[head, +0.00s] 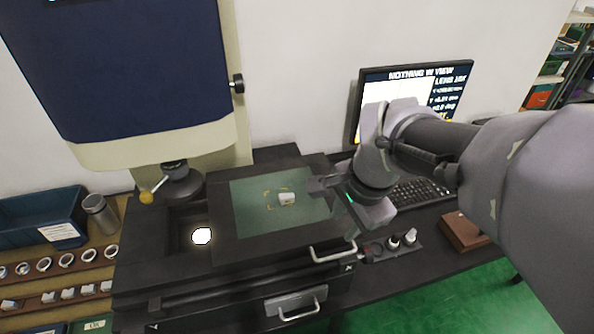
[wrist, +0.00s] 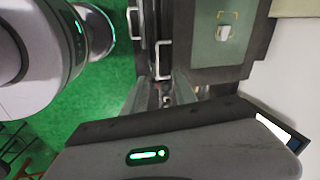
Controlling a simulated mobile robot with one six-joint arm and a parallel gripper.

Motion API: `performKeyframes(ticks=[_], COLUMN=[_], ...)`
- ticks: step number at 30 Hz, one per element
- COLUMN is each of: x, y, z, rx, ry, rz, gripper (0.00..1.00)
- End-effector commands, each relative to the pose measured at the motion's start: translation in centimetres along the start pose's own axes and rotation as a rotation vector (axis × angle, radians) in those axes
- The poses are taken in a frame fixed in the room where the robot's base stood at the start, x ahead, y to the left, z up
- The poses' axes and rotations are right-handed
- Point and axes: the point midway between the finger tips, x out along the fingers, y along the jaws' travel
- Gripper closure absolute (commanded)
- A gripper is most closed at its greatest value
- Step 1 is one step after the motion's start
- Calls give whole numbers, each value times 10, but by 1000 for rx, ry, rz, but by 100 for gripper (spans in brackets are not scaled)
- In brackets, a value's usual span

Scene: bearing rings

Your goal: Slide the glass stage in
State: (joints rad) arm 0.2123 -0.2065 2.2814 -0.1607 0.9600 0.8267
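The glass stage (head: 255,222) is a greenish pane in a dark frame, out to the right of the bright lamp spot (head: 202,236) and the lens (head: 180,186). A small white ring (head: 287,199) lies on the pane inside yellow corner marks; it also shows in the wrist view (wrist: 224,33). A pale bar handle (head: 333,252) is at the stage's front right; in the wrist view a handle (wrist: 162,60) stands beside the stage. My gripper (head: 347,212) is above the stage's right edge, behind the handle and apart from it. Its fingers (wrist: 165,94) look spread and empty.
A lower handle (head: 297,303) sits on the front. The monitor (head: 415,85) reads nothing in view, with a keyboard (head: 415,193) below. Racks of rings (head: 67,260) and a blue bin (head: 42,218) are left.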

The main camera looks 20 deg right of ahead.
Motion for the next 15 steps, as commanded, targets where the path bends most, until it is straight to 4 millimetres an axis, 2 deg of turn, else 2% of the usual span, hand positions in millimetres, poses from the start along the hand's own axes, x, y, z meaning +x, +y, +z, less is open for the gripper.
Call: performKeyframes(ticks=[1, 4, 8, 15], x=[6, 19, 47, 122], y=[-3, -5, -2, 5], z=[-13, -26, -26, -26], rx=[96, 209, 223, 219], ry=[-1, 7, 7, 6], rz=[40, 73, 76, 77], gripper=[67, 67, 67, 67])
